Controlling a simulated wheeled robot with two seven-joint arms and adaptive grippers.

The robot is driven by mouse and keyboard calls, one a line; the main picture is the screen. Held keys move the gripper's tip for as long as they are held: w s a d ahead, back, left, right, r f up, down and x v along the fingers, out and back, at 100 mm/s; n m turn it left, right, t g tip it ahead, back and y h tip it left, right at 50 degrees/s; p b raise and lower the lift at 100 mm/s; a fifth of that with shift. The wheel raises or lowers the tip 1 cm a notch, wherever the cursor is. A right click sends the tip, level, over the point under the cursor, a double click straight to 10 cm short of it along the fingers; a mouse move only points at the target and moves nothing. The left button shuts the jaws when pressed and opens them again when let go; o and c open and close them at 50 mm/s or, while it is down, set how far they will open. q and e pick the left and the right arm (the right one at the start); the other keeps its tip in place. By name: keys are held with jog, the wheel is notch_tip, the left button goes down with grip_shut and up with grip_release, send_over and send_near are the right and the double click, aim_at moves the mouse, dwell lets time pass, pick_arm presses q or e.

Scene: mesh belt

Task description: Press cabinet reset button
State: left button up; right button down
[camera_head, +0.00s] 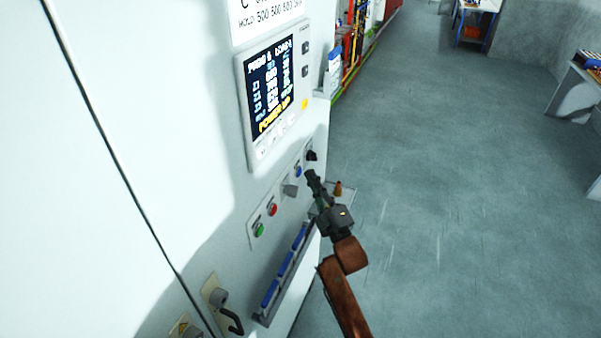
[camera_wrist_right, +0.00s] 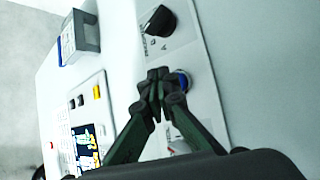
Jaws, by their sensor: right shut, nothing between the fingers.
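The cabinet (camera_head: 180,110) fills the left of the head view, with a control strip on its face. A blue button (camera_head: 297,171) sits on that strip between a black knob (camera_head: 311,155) and a grey switch (camera_head: 290,190); which button is the reset I cannot read. My right gripper (camera_head: 312,176) is shut and empty, its tips close to the blue button. In the right wrist view the closed fingertips (camera_wrist_right: 157,82) partly cover the blue button (camera_wrist_right: 184,79); I cannot tell whether they touch it. My left gripper is not in view.
Below are a red button (camera_head: 272,209), a green button (camera_head: 259,229) and a tray of blue items (camera_head: 285,264). A display (camera_head: 272,88) is above. A hooked handle (camera_head: 230,316) juts out at lower left. Open floor (camera_head: 440,200) lies to the right.

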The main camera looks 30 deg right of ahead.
jog(key=shift+w+a, duration=0.1)
jog(key=shift+w, duration=0.05)
jog(key=shift+w+a, duration=0.2)
dwell(0.3)
jog(key=shift+w+a, duration=0.3)
jog(key=shift+w, duration=0.05)
dwell(1.0)
jog(key=shift+s, duration=0.1)
jog(key=shift+s+d+p, duration=0.45)
jog(key=shift+s+d, duration=0.1)
jog(key=shift+s, duration=0.05)
jog(key=s+d+p, duration=0.1)
jog(key=s+d, duration=0.2)
jog(key=shift+s+d, duration=0.15)
jog(key=shift+s, duration=0.25)
